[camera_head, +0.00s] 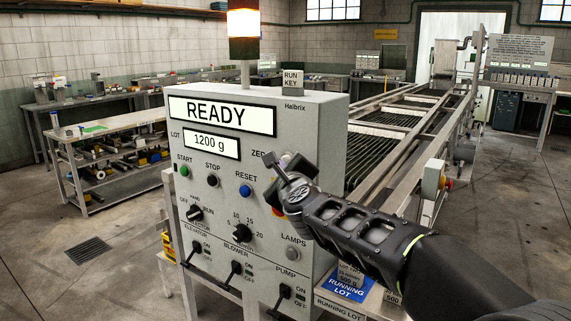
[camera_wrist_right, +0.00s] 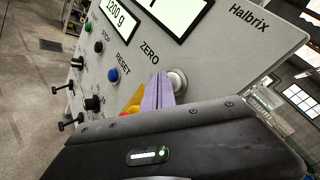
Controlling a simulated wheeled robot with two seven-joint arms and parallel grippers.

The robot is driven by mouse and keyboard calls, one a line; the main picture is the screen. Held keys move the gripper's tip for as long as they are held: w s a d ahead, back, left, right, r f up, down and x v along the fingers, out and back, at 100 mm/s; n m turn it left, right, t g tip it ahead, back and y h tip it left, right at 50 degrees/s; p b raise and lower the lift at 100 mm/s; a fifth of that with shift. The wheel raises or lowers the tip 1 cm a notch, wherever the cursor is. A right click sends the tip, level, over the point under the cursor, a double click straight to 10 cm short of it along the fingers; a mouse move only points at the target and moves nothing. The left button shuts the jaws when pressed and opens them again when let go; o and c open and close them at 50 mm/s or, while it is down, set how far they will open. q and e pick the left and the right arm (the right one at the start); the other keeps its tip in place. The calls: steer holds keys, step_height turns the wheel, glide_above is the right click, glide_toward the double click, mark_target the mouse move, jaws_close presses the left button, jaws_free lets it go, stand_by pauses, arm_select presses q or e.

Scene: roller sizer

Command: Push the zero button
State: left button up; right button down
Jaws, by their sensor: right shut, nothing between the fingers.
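The grey control panel (camera_head: 327,130) carries a READY display (camera_head: 221,116) and a smaller display (camera_head: 211,143) reading 1200 g. My right gripper (camera_head: 279,163) is shut and empty in front of the panel's right part and covers most of the ZERO label in the head view. In the right wrist view, the pale round zero button (camera_wrist_right: 178,80) shows below the word ZERO. My shut purple fingers (camera_wrist_right: 159,88) are right beside it and partly overlap it; I cannot tell whether they touch it. In the head view the button is hidden behind the gripper. My left gripper is not in view.
The blue reset button (camera_head: 245,191) lies left of the gripper, with the stop button (camera_head: 213,180) and green start button (camera_head: 184,170) further left. Switches and a lamps button (camera_head: 292,253) are below. A roller conveyor (camera_head: 390,140) stands behind on the right.

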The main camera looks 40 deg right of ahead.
steer(key=shift+w+d, duration=0.1)
steer(key=shift+d, duration=0.35)
stand_by(0.3)
steer(key=shift+a, duration=0.2)
steer(key=shift+s+a, duration=0.25)
steer(key=shift+a, duration=0.45)
steer(key=a, duration=0.2)
steer(key=s+a+p, duration=0.1)
steer(key=a, duration=0.1)
steer(key=shift+s+a, duration=0.2)
steer(key=shift+a, duration=0.2)
stand_by(1.0)
